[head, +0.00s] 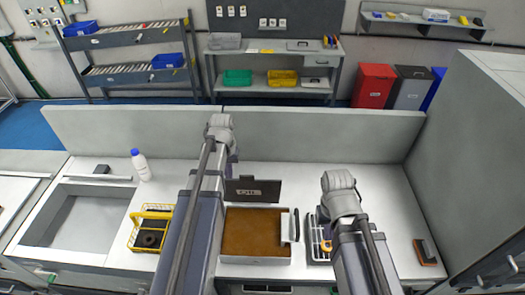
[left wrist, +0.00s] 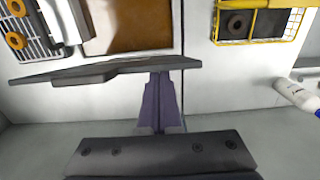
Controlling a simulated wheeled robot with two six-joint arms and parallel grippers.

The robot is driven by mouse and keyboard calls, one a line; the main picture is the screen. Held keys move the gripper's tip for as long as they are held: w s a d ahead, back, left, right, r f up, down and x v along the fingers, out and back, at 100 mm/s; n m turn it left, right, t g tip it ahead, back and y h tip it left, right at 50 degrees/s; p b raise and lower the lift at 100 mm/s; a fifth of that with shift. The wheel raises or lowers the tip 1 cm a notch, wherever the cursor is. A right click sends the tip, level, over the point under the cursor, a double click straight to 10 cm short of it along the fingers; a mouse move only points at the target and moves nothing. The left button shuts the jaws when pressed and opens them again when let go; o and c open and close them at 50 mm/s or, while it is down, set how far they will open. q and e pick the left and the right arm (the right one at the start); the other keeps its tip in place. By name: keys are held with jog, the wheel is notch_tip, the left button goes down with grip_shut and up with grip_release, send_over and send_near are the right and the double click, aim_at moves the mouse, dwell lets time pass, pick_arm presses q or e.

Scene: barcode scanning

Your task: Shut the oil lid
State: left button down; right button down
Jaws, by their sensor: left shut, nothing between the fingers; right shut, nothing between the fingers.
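The oil box (head: 284,252) is a white tray of brown oil on the counter in front of me. Its dark lid (head: 253,190) stands open, raised at the back edge of the box, with a label facing me. In the left wrist view the lid (left wrist: 100,71) shows nearly edge-on, with the oil box (left wrist: 178,25) beyond it. My left gripper (left wrist: 161,78) is shut and empty, on the wall side of the lid, its tips close to the lid; I cannot tell whether they touch. In the head view my arms hide both grippers, and my right gripper is not seen.
A yellow wire basket (head: 134,232) with dark round items is left of the box, below a white bottle (head: 141,165). A sink (head: 80,222) is further left. A rack (head: 317,245) with orange rings is right of the box. A low wall (head: 300,135) runs behind.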

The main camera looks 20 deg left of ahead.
pick_arm(q)
jog(key=s+d+f+b, duration=0.1)
jog(key=s+f+b, duration=0.1)
jog(key=s, duration=0.3)
jog(key=shift+s+d+f, duration=0.15)
jog(key=shift+s+d, duration=0.1)
jog(key=shift+s, duration=0.05)
dwell(0.4)
jog(key=shift+s+d+f+b, duration=0.25)
jog(key=shift+s+f+b, duration=0.6)
jog(key=shift+s+b, duration=0.15)
jog(key=shift+s+d+f+b, duration=0.25)
jog(key=shift+s+f+b, duration=0.6)
jog(key=shift+s, duration=0.1)
jog(key=shift+f, duration=0.1)
jog(key=s+f+b, duration=0.3)
jog(key=f+b, duration=0.1)
jog(key=shift+d, duration=0.35)
jog(key=shift+w, duration=0.2)
